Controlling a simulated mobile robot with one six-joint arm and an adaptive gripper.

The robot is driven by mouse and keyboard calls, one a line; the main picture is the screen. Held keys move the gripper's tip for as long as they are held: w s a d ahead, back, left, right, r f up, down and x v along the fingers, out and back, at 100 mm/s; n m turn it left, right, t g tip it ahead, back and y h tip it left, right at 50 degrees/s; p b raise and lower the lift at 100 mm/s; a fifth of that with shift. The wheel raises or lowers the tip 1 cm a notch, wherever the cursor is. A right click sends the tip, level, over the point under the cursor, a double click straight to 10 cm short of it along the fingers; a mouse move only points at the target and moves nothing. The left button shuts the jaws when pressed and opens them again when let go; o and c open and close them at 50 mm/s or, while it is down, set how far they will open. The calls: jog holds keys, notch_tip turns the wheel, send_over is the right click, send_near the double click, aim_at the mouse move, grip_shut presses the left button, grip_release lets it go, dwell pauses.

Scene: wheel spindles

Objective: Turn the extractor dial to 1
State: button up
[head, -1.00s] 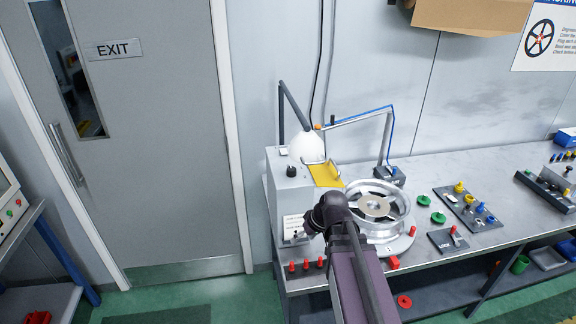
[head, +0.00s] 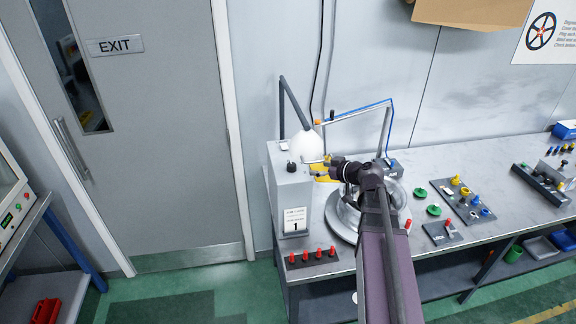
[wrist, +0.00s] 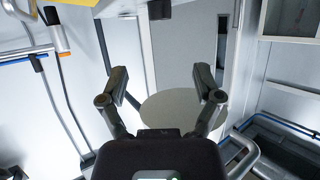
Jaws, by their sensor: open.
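A white card (head: 296,222) on the box front reads 1. The dial's pointer setting is too small to read.
A white dome (head: 306,146) on a dark arm stands behind the box. A blue-cabled bent pipe (head: 355,113) rises behind my gripper. The metal wheel (head: 345,215) is partly hidden by my arm.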

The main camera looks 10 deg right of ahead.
aim_at(293, 165)
jog(key=b+x, duration=0.4)
jog(key=x, duration=0.8)
jog(key=shift+w+f+b, duration=0.15)
jog(key=shift+f+b, duration=0.05)
jog(key=shift+b, duration=0.2)
jog(key=shift+w+a+f, duration=0.25)
jog(key=shift+w+a, duration=0.2)
jog(key=shift+w, duration=0.1)
